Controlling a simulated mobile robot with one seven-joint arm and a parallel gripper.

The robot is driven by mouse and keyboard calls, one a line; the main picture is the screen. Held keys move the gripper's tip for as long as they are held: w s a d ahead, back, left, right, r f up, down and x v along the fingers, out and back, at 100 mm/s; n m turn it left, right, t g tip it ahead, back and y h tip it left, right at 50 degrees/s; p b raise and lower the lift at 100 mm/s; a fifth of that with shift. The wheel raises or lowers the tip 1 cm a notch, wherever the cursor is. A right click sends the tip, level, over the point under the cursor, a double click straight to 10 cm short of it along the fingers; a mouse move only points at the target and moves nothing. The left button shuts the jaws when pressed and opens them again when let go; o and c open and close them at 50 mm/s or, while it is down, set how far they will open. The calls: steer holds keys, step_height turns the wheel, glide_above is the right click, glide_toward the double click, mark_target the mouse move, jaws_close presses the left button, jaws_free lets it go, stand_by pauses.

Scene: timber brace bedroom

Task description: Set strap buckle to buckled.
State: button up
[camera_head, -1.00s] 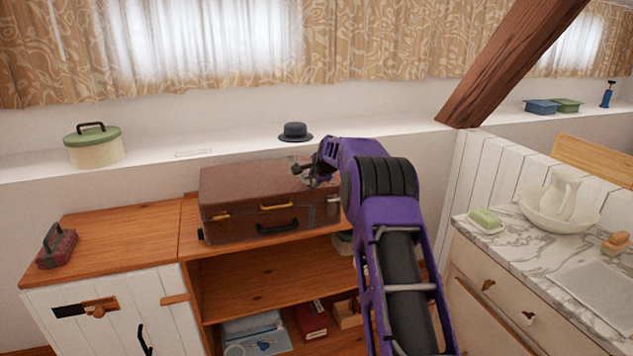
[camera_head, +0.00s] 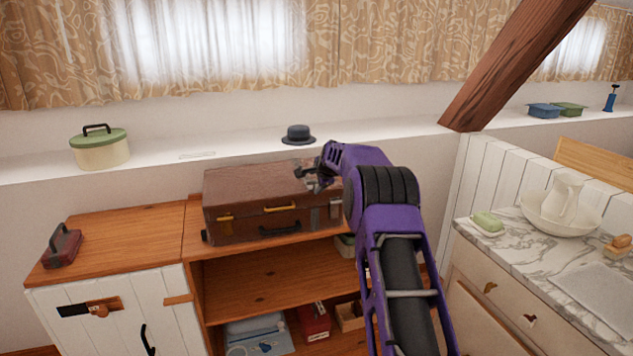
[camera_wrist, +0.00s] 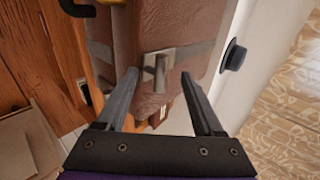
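A brown suitcase (camera_head: 240,186) lies closed on top of the wooden shelf unit. In the wrist view its brown side (camera_wrist: 135,30) fills the middle, crossed by a grey strap (camera_wrist: 193,52). A grey metal piece, apparently the strap buckle (camera_wrist: 160,72), stands out from the strap. I cannot tell for sure whether it is buckled. My gripper (camera_wrist: 159,75) is open, with one finger on each side of the buckle in the picture and nothing held. In the head view my gripper (camera_head: 310,177) is over the suitcase's right end; my arm hides part of that end.
A dark hat (camera_head: 298,134) sits on the white ledge behind. A marble-topped washstand (camera_head: 540,243) stands at right. The open shelf (camera_head: 260,278) below holds several items.

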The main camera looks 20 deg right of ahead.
steer(key=v, duration=1.7)
steer(key=shift+s+a+r, duration=0.1)
steer(key=shift+s+r, duration=0.05)
